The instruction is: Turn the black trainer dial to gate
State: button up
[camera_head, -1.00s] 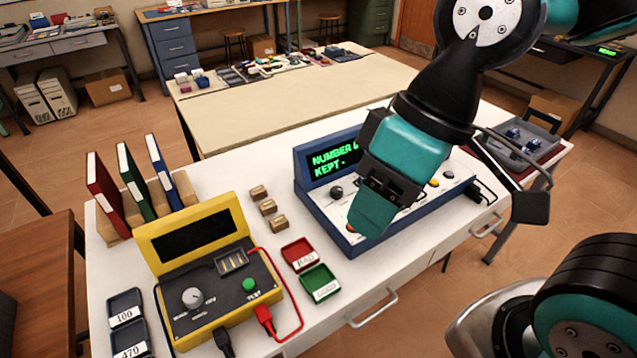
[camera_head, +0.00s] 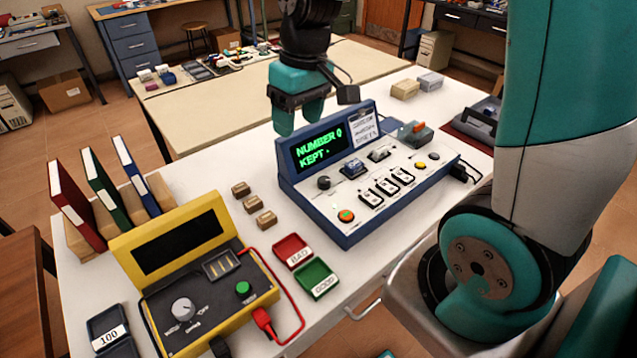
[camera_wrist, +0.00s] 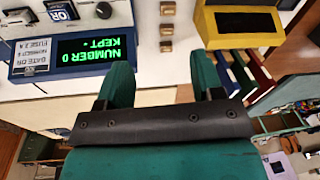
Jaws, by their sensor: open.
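The blue trainer (camera_head: 345,232) stands on the white bench, its screen (camera_head: 322,147) reading "NUMBER 0 KEPT." in green. Its black dial (camera_head: 324,182) is a small round knob at the panel's left, below the screen. The dial's pointer is too small to read, and I cannot make out a gate label. In the wrist view, which is upside down, the dial (camera_wrist: 103,10) shows at the top edge. My gripper (camera_head: 298,120) points down above and behind the trainer's left part, apart from the dial. In the wrist view its two teal fingers (camera_wrist: 162,80) are spread with nothing between them.
The trainer's panel also has an orange-topped button (camera_head: 345,216), several white switches (camera_head: 386,186) and a yellow button (camera_head: 420,167). A yellow tester (camera_head: 185,260) with a red lead, small brown blocks (camera_head: 253,204), and red (camera_head: 292,250) and green (camera_head: 317,279) trays stand to its left.

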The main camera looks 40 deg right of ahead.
jog(key=m+h, duration=0.1)
jog(key=m, duration=0.1)
send_over(324, 180)
notch_tip(324, 180, down, 6)
jog(key=shift+g, duration=0.3)
notch_tip(324, 180, down, 17)
jog(key=shift+d+r+p, duration=0.1)
jog(key=shift+p, duration=0.3)
jog(key=c, duration=0.9)
